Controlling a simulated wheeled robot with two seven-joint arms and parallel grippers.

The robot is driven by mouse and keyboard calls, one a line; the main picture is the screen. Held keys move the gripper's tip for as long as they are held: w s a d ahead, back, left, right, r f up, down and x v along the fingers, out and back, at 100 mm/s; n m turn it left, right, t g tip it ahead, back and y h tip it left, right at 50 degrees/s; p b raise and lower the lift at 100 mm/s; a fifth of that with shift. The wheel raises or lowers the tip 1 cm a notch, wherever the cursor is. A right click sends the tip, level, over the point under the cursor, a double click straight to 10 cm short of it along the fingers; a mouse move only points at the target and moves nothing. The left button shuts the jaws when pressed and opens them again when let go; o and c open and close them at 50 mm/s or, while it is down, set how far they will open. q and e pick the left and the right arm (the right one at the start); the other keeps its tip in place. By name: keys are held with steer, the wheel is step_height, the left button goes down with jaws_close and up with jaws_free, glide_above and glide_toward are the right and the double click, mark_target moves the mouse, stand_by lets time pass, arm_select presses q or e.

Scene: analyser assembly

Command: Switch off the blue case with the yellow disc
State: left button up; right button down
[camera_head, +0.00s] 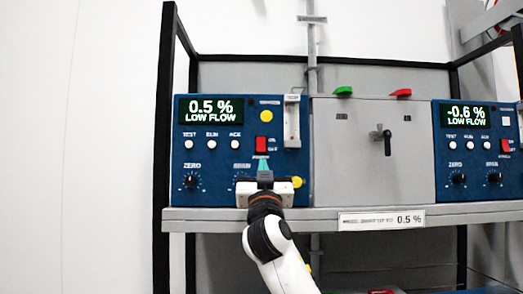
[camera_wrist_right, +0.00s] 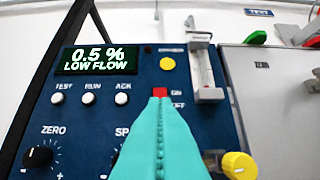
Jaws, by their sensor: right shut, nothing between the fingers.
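The blue case with the yellow disc (camera_head: 218,152) stands on the left of the shelf; its display reads 0.5 % LOW FLOW. The yellow disc (camera_head: 266,116) is on its upper right and also shows in the right wrist view (camera_wrist_right: 167,63). Below it is the red switch (camera_head: 263,144), marked ON and OFF at its right. My right gripper (camera_head: 263,163) is shut and empty, its teal fingertips just below the switch. In the right wrist view the fingertips (camera_wrist_right: 159,101) cover the switch's lower part, and only its red top (camera_wrist_right: 160,92) shows. I cannot tell whether they touch. My left gripper is not in view.
A second blue case (camera_head: 468,145) with a red switch stands at the right, reading -0.6 % LOW FLOW. Between them is a grey panel (camera_head: 350,180) with a black handle (camera_head: 387,141). A yellow knob (camera_wrist_right: 239,166) and a flow tube (camera_wrist_right: 203,70) sit close to my right fingers.

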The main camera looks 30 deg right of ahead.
mark_target(261, 147)
steer(key=p+x, duration=0.1)
steer(key=x, duration=0.2)
steer(key=f+p+x, duration=0.1)
steer(key=p+x, duration=0.1)
steer(key=x, duration=0.1)
steer(key=w+d+p+x, duration=0.1)
steer(key=p+x, duration=0.1)
steer(key=x, duration=0.2)
steer(key=shift+w+f, duration=0.1)
steer(key=shift+f, duration=0.2)
steer(key=shift+w+d+f+p, duration=0.15)
steer(key=shift+w+d+p, duration=0.15)
steer(key=shift+w, duration=0.1)
steer(key=shift+a, duration=0.1)
steer(key=shift+f+b, duration=0.25)
steer(key=shift+b, duration=0.3)
steer(key=shift+w+r, duration=0.15)
